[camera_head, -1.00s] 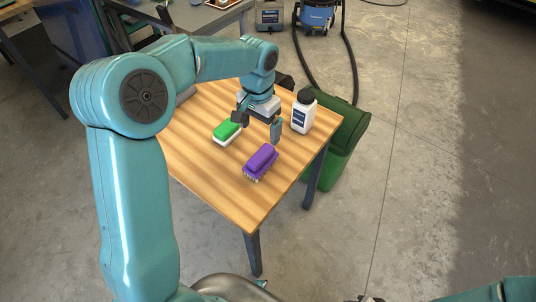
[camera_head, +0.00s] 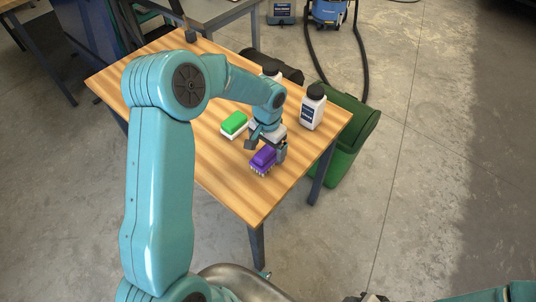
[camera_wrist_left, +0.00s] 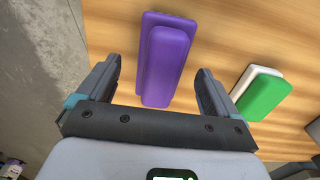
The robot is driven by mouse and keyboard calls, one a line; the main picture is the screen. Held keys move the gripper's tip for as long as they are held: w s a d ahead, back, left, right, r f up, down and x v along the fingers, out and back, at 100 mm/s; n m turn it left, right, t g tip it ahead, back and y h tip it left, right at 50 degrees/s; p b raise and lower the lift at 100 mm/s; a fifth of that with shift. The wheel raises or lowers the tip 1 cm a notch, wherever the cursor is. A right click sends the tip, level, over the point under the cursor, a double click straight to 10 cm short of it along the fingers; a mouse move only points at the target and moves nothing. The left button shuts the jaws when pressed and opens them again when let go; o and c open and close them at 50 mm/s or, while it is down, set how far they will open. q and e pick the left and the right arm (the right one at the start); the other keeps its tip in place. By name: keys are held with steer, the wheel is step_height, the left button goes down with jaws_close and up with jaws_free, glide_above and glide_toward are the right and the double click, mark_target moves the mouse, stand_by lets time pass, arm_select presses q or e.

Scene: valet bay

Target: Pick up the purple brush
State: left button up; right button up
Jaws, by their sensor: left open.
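The purple brush (camera_head: 263,159) lies bristles down on the wooden table, near its right front edge. It also shows in the left wrist view (camera_wrist_left: 165,60), its long side running away from my gripper. My left gripper (camera_head: 266,150) is open and empty, just above and behind the brush in the head view. In the left wrist view the brush lies between the lines of the two fingers, closer to the left finger, and reaches beyond the fingertips. I cannot tell the exact height left. My right gripper is not clearly in view.
A green-and-white brush (camera_head: 234,124) lies left of the gripper. A white bottle with a black cap (camera_head: 312,108) stands at the table's right side; another bottle (camera_head: 271,71) is partly hidden behind my arm. A green bin (camera_head: 352,130) stands beside the table. The front tabletop is clear.

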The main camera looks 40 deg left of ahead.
mark_target(268, 149)
arm_select(q)
step_height(268, 149, down, 4)
steer(key=shift+w+r, duration=0.15)
steer(key=c, duration=1.2)
